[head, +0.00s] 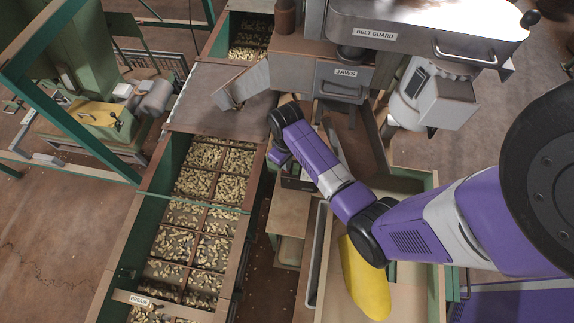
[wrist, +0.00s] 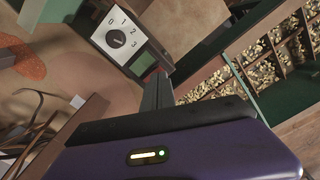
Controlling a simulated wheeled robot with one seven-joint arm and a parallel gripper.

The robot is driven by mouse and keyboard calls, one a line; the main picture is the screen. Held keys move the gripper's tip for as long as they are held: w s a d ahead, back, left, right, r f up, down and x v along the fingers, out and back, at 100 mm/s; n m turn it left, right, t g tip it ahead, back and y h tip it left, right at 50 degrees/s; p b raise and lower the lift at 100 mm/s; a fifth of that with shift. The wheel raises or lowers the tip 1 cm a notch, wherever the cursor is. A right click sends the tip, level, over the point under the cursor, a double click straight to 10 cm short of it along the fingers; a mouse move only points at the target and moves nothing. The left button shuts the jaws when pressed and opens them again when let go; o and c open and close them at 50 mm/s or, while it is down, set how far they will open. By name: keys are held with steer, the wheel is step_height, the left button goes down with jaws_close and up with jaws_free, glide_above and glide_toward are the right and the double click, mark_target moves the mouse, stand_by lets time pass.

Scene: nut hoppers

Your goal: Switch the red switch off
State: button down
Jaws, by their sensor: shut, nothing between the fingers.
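My gripper (wrist: 159,78) is shut and empty in the wrist view. Its fingertips point at the lower right edge of a small control box. The box has a pale dial face (wrist: 105,28) with a black knob and the marks 0 to 3, and a dark greenish panel (wrist: 143,63) beside it. A small patch of red (wrist: 161,68) shows right at the fingertips. It may be the red switch, mostly hidden behind the fingers. I cannot tell its position or whether the fingers touch it. In the head view my arm hides the fingertips and the switch.
A long hopper tray (head: 141,240) of nuts in compartments runs left of my arm. A machine with a belt guard (head: 430,22) and a jaws box (head: 344,80) stands at the back. A yellow piece (head: 364,282) lies below my arm. Green machinery (head: 95,115) stands far left.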

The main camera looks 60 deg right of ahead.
steer(key=shift+f+b, duration=0.6)
steer(key=shift+f, duration=0.3)
stand_by(0.4)
steer(key=shift+r, duration=0.15)
step_height(320, 180, up, 7)
steer(key=p, duration=0.7)
steer(key=shift+p, duration=0.3)
stand_by(0.4)
